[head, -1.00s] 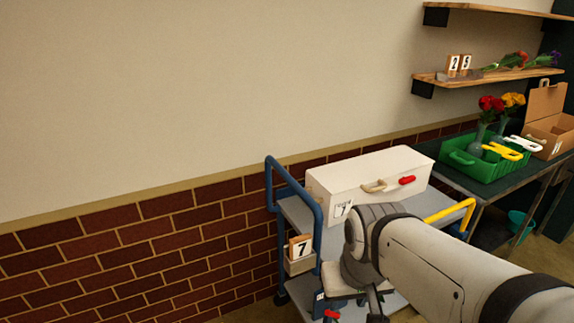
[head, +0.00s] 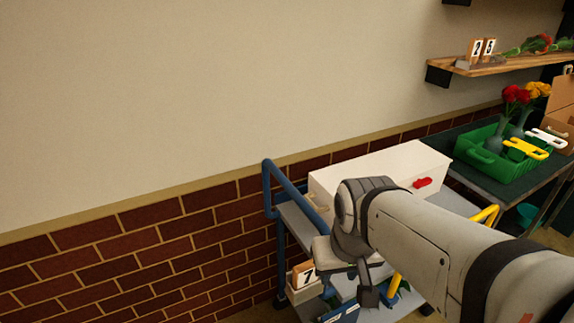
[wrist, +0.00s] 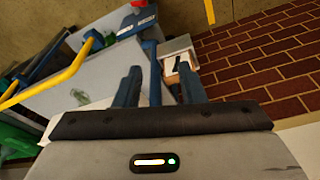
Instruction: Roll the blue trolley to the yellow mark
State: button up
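The blue trolley (head: 268,190) stands against the brick wall, with a blue handle at its left end and a yellow handle (head: 487,216) at its right. A long white box (head: 390,168) with a red part lies on its grey top. My gripper (wrist: 159,72) is open in the wrist view, with a blue bar (wrist: 154,75) showing between its two dark fingers; I cannot tell whether they touch it. In the head view my arm hides part of the trolley, and the fingertips are not clear. No yellow mark shows on the floor.
A holder with a number 7 card (head: 304,275) is at the trolley's left end. To the right, a dark green table (head: 470,180) bears a green crate (head: 482,157) with flowers and tools. A wooden shelf (head: 500,68) hangs above.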

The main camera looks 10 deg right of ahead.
jog(key=shift+o, duration=0.4)
jog(key=shift+a, duration=0.1)
jog(key=shift+o, duration=0.4)
jog(key=shift+w+r, duration=0.2)
notch_tip(320, 180, up, 4)
jog(key=n+g+h+p, duration=0.2)
jog(key=n+p, duration=0.2)
jog(key=p, duration=0.2)
send_over(308, 208)
jog(key=a, duration=0.1)
jog(key=f, duration=0.4)
jog(key=d+f, duration=0.1)
jog(key=f, duration=0.2)
jog(key=shift+s, duration=0.1)
grip_shut()
